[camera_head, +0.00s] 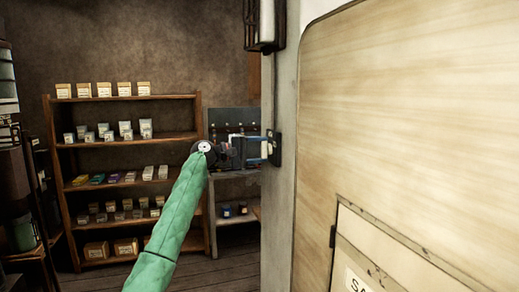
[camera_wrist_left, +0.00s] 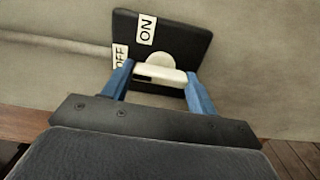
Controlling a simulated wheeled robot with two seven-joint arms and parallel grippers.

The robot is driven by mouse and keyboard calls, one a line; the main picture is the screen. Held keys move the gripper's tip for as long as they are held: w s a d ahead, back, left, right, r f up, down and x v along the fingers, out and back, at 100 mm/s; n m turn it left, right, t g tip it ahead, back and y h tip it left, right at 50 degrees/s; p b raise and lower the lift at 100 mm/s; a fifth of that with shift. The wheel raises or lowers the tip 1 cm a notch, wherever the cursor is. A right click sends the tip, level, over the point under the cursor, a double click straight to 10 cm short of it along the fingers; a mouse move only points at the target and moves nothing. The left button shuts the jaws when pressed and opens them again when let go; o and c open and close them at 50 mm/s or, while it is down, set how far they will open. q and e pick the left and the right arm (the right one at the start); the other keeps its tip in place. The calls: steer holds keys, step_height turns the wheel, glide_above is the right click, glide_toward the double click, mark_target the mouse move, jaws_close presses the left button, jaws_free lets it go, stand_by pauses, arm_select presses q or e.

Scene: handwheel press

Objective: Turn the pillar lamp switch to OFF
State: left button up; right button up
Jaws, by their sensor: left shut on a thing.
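The pillar lamp switch is a dark plate (camera_head: 275,147) on the side of the grey pillar (camera_head: 281,220). In the left wrist view the plate (camera_wrist_left: 182,38) carries an ON label (camera_wrist_left: 146,28) and an OFF label (camera_wrist_left: 120,57). Its white lever (camera_wrist_left: 160,72) lies across the picture on a round white hub, its left end near the OFF label. I cannot tell the setting for sure. My left gripper (camera_head: 264,149) is shut on the lever, with one blue finger at each end (camera_wrist_left: 158,84). My right gripper is not in view.
A caged lamp (camera_head: 262,25) hangs high on the pillar. A large pale panel (camera_head: 410,100) fills the right side. A wooden shelf (camera_head: 125,97) with boxes stands at the back left, and a bench (camera_head: 238,216) stands behind my left gripper.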

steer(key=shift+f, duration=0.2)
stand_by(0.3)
arm_select(q)
steer(key=o, duration=1)
steer(key=b+v, duration=0.3)
steer(key=v, duration=0.4)
steer(key=shift+a, duration=0.4)
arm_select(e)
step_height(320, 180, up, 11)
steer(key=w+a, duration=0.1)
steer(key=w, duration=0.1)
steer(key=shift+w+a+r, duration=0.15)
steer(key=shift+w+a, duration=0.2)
